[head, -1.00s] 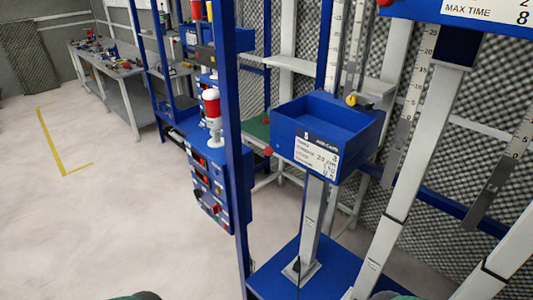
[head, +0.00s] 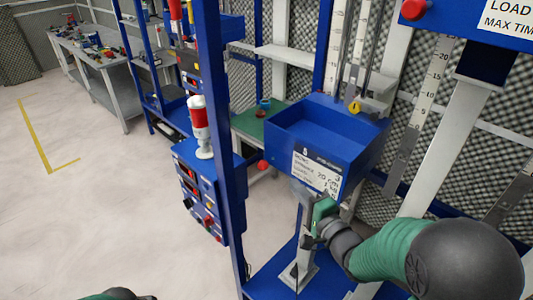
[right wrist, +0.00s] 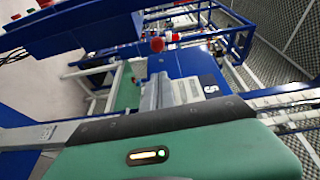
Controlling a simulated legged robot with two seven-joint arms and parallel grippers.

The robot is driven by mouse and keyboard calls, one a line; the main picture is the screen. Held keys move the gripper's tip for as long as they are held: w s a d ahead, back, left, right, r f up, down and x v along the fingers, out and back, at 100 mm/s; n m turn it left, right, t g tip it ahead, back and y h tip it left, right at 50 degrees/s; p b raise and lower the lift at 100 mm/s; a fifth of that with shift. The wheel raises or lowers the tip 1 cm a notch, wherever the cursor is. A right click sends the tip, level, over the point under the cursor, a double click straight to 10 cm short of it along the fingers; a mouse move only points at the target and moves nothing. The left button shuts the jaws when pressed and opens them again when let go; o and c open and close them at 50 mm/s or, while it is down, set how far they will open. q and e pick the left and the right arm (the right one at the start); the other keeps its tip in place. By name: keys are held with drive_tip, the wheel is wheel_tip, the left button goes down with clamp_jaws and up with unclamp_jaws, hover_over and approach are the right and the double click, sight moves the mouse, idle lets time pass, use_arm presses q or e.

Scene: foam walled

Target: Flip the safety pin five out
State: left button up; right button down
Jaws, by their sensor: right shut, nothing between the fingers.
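A blue open-topped box (head: 325,130) with a white label stands on a grey post. A red knob (head: 262,165) sticks out at its left side, and a yellow knob (head: 354,106) sits behind its right part. I cannot tell for certain which is safety pin five. My right gripper (head: 303,193) is shut and empty, just below the box's label and in front of the post. The right wrist view shows a blue panel marked 5 (right wrist: 208,85) and a red knob (right wrist: 157,44) beyond the gripper. My left gripper is out of view.
A blue upright (head: 232,150) and a control panel with a red-and-white lamp (head: 198,120) stand left of the box. A slanted grey beam (head: 445,135) with rulers is at the right. The floor at the left is clear.

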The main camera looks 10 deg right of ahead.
sight(265, 167)
drive_tip(key=shift+s+a+r, duration=0.2)
drive_tip(key=shift+r, duration=0.2)
drive_tip(key=p+x, duration=0.1)
drive_tip(key=x, duration=0.9)
drive_tip(key=shift+w+p, duration=0.1)
drive_tip(key=shift+p, duration=0.3)
drive_tip(key=shift+a, duration=0.1)
drive_tip(key=shift+s+a+b, duration=0.35)
drive_tip(key=shift+s+a, duration=0.85)
drive_tip(key=shift+a, duration=0.15)
drive_tip(key=shift+f, duration=0.15)
